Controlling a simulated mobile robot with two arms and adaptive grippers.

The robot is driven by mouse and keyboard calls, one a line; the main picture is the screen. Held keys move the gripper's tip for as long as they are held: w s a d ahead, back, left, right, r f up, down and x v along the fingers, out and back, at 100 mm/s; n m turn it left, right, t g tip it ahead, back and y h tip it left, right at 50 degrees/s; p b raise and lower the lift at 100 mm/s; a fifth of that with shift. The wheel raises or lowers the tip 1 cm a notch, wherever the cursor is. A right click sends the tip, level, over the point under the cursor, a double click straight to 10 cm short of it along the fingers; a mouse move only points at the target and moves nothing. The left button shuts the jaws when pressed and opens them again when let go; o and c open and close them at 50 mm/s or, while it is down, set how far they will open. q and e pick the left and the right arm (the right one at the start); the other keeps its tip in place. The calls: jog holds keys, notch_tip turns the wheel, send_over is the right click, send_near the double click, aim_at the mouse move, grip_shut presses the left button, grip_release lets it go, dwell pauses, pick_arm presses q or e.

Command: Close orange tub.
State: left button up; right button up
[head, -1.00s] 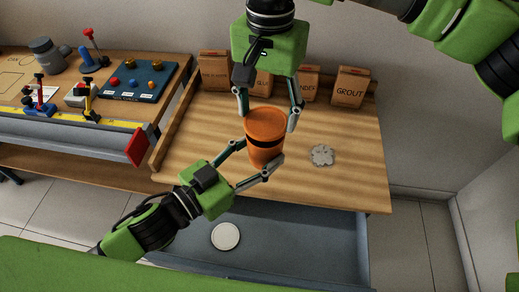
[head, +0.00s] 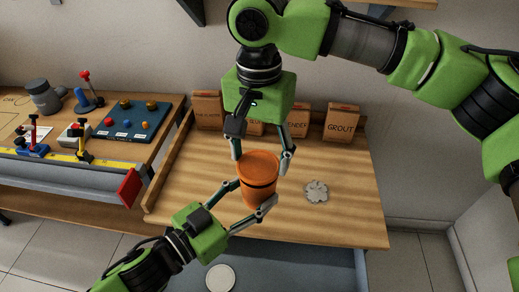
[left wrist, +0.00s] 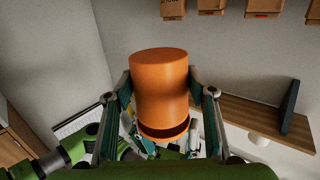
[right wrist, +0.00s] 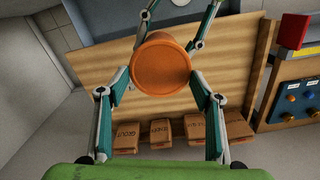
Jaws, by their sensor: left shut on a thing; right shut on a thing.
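The orange tub (head: 258,194) is upright in the head view, held over the wooden bench. Its round orange lid (head: 258,163) sits at the top, and a dark band shows below it. My left gripper (head: 248,204) is shut on the tub body from the lower left. My right gripper (head: 262,162) reaches down from above, shut with a fingertip on either side of the lid. The right wrist view shows the lid (right wrist: 161,66) face-on between the fingers. The left wrist view shows the tub (left wrist: 160,85) between the left fingers, with a dark crescent near its lower end.
Several brown boxes, one marked GROUT (head: 341,125), line the bench's back. A flat grey patch (head: 316,192) lies right of the tub. A white disc (head: 220,277) lies in the open drawer (head: 310,268). A tool bench (head: 80,180) stands at left.

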jog(key=shift+f, duration=0.45)
jog(key=shift+f, duration=0.65)
jog(key=o, duration=0.9)
jog(key=shift+c, duration=0.2)
notch_tip(320, 180, up, 12)
